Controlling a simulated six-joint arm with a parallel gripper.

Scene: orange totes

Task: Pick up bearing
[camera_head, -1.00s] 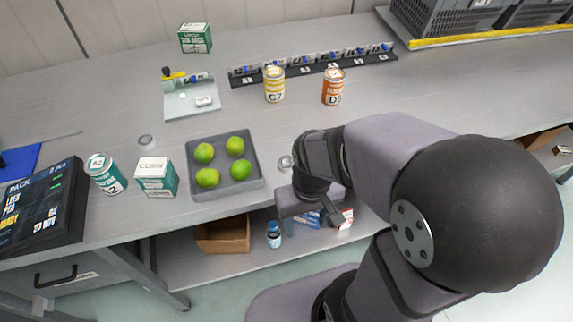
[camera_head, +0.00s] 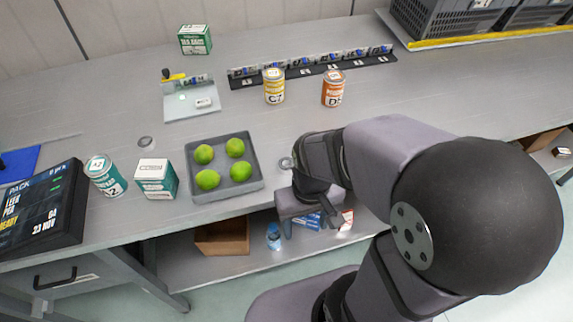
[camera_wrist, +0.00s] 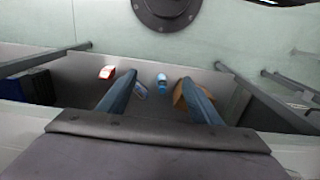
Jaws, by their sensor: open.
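Two small round silvery pieces lie on the grey table in the head view. One (camera_head: 286,162) is right of the lime tray, close beside my wrist; the other (camera_head: 146,143) is left of the tray. They are too small to tell which is the bearing. My gripper (camera_head: 310,221) hangs beyond the table's front edge, lower right of the near piece. It is open and empty. In the wrist view, my gripper (camera_wrist: 158,80) shows two spread fingers above the lower shelf, with no bearing visible between them.
A grey tray (camera_head: 226,192) holds several limes. A teal-white box (camera_head: 156,179), teal can (camera_head: 105,175), yellow can (camera_head: 274,86) and orange can (camera_head: 334,88) stand on the table. The lower shelf holds a cardboard box (camera_head: 222,238) and blue bottle (camera_head: 274,237). The table's middle is clear.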

